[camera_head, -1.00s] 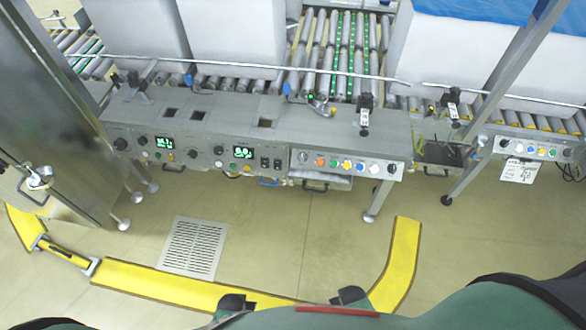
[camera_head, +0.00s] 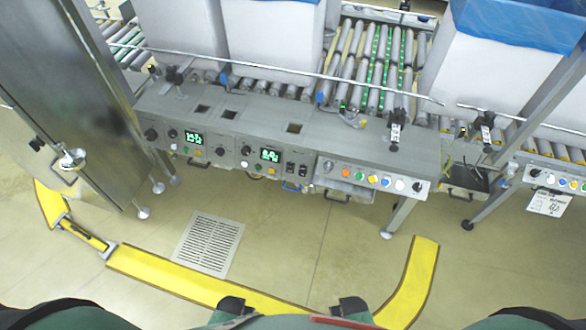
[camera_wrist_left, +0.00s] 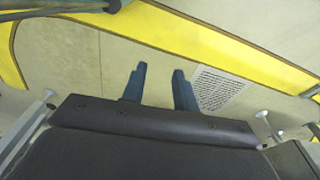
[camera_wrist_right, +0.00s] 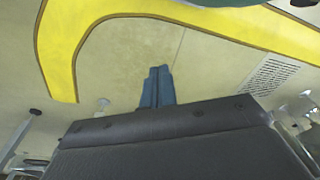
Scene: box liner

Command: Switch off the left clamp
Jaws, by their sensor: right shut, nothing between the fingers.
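The grey control panel (camera_head: 225,165) on the front of the machine table shows in the head view. It carries two lit green displays, the left one (camera_head: 194,138) and the right one (camera_head: 270,155), with black knobs and small buttons around them. Two dark switches (camera_head: 297,169) sit right of the right display, and a row of coloured buttons (camera_head: 373,180) lies further right. I cannot tell which control is the left clamp's. My left gripper (camera_wrist_left: 158,75) is open and empty over the floor. My right gripper (camera_wrist_right: 159,72) is shut and empty over the floor.
A tall metal cabinet (camera_head: 60,90) stands at the left. White boxes (camera_head: 265,35) and roller conveyors (camera_head: 375,60) are behind the panel. Yellow strips (camera_head: 165,278) and a floor grate (camera_head: 208,243) lie on the clear floor in front. A second button panel (camera_head: 560,180) is at right.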

